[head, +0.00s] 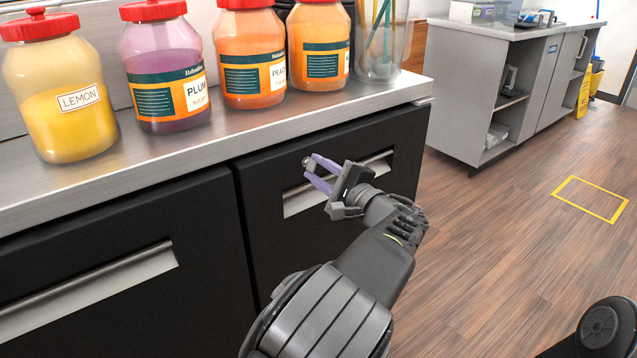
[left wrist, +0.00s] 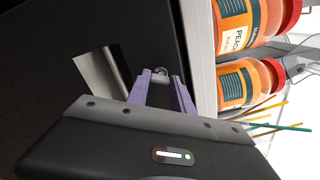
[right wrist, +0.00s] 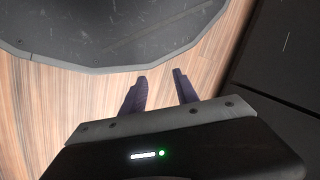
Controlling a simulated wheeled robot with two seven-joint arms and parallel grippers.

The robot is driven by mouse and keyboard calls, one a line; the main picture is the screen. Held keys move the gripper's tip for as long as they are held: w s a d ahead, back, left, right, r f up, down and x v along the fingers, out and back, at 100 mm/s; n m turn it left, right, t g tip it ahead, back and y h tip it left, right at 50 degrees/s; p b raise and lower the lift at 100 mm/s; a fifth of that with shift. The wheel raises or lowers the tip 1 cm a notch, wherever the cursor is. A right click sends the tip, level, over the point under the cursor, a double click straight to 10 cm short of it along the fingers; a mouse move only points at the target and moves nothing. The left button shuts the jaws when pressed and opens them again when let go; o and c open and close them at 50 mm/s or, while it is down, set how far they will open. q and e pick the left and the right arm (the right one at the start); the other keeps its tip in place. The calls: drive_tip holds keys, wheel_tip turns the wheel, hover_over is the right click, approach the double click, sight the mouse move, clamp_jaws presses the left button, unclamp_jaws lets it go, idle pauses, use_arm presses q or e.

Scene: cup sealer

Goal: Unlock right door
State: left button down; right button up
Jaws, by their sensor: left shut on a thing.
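The right door (head: 262,228) is a black cabinet front under the steel counter, and it looks closed. It has a recessed silver handle (head: 300,203). A small silver lock (head: 308,163) sits on the door above the handle. My left gripper (head: 315,172) is at the lock, its purple fingers shut on it. In the left wrist view the lock (left wrist: 160,71) shows between the fingertips, with the handle recess (left wrist: 100,75) to the left. My right gripper (right wrist: 160,78) shows in the right wrist view, fingers apart and empty above the wood floor.
The left door (head: 110,270) with its own handle stands beside the right door. Jars of lemon (head: 62,95), plum (head: 165,75) and peach (head: 248,60) stand on the counter (head: 215,130) above. The floor to the right (head: 490,240) is clear.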

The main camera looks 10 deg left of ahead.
use_arm(q)
drive_tip(key=n+b, duration=0.4)
drive_tip(key=shift+f+b, duration=0.3)
drive_tip(key=shift+b, duration=0.05)
drive_tip(key=shift+r+n+b, duration=0.2)
drive_tip(key=shift+n+b, duration=0.6)
drive_tip(key=shift+n, duration=0.1)
use_arm(e)
wheel_tip(320, 180, down, 7)
drive_tip(key=w+d, duration=0.1)
drive_tip(key=shift+w+d+f, duration=0.15)
drive_tip(key=shift+w+d, duration=0.25)
use_arm(q)
drive_tip(key=c, duration=1.1)
unclamp_jaws()
drive_tip(key=shift+r, duration=0.1)
drive_tip(key=p+v, duration=0.1)
drive_tip(key=v, duration=0.6)
drive_tip(key=shift+s+d, duration=0.25)
drive_tip(key=shift+d, duration=0.05)
use_arm(e)
drive_tip(key=shift+s+a+r, duration=0.15)
drive_tip(key=shift+a+r, duration=0.05)
drive_tip(key=shift+r, duration=0.5)
